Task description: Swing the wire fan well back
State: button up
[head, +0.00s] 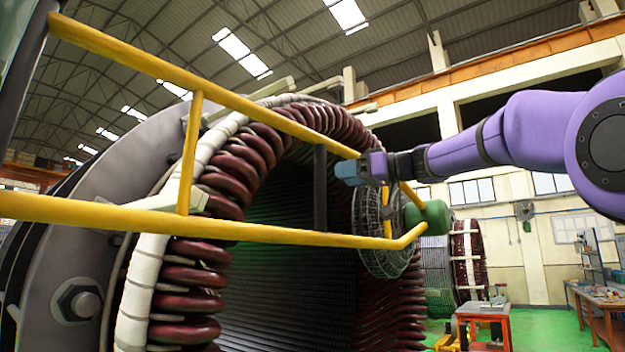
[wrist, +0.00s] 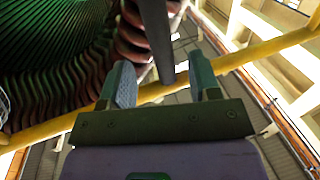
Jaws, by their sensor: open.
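The wire fan (head: 375,232) is a round grey wire cage with a green motor housing (head: 430,217) on its right side. It hangs by the yellow rails in front of the stator bore, below my gripper. A sliver of wire cage shows at the left edge of the wrist view (wrist: 3,106). My gripper (head: 347,172) is open and empty, above and slightly left of the fan. In the wrist view, my gripper (wrist: 162,76) has a dark upright bar (wrist: 155,35) lined up between its fingertips. I cannot tell whether the bar is within the jaws or beyond them.
Yellow rails (head: 120,215) run across the view, and one crosses behind the fingers in the wrist view (wrist: 262,50). The stator (head: 265,145) with dark red coils fills the left and middle. A red work table (head: 483,311) and bench stand at the lower right on green floor.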

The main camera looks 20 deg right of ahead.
aim_at(320, 178)
jog(key=x, duration=0.7)
jog(key=shift+w+a, duration=0.2)
jog(key=shift+w, duration=0.05)
jog(key=shift+s, duration=0.1)
grip_shut()
